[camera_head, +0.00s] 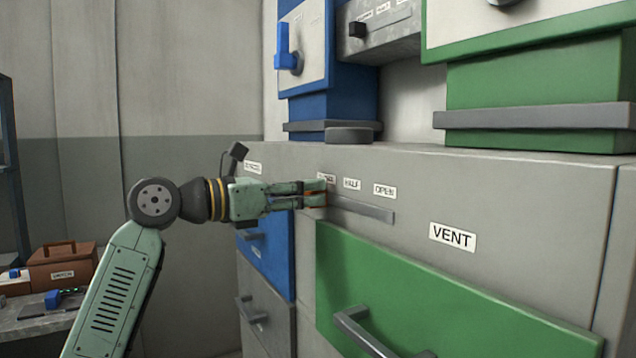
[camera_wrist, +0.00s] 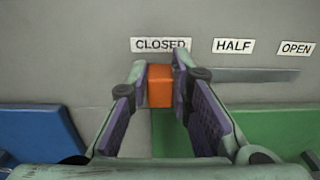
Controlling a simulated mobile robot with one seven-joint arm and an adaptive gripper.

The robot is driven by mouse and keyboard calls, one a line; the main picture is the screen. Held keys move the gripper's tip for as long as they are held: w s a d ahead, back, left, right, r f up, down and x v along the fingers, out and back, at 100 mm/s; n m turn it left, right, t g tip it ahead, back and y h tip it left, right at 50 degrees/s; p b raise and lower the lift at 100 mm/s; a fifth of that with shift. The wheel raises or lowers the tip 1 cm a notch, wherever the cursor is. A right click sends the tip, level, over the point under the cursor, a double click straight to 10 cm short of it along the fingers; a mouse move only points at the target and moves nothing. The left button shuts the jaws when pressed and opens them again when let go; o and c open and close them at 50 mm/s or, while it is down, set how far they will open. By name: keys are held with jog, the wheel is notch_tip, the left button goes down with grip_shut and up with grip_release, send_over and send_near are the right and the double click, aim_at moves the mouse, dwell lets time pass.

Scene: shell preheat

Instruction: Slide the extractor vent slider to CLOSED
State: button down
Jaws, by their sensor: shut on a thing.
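The vent slider's orange knob (camera_wrist: 160,86) sits between my gripper's two fingers in the wrist view, directly below the CLOSED label (camera_wrist: 160,45). My gripper (camera_head: 322,193) is shut on the knob. In the head view the fingers hide most of the knob and part of the CLOSED label. The slider's grey track (camera_head: 362,209) runs to the right from the knob, below the HALF label (camera_head: 352,184) and the OPEN label (camera_head: 385,191). The VENT sign (camera_head: 452,236) is to the lower right.
A green drawer (camera_head: 430,290) with a grey handle (camera_head: 362,332) is below the track. A blue drawer (camera_head: 265,258) is to its left. Blue and green cabinets stand on top of the grey unit. A bench with a brown toolbox (camera_head: 62,268) is at far left.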

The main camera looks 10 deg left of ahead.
jog(key=shift+w+a+r, duration=0.1)
jog(key=shift+a, duration=0.05)
jog(key=c, duration=1.4)
grip_release()
jog(key=shift+c, duration=0.2)
jog(key=v, duration=1.2)
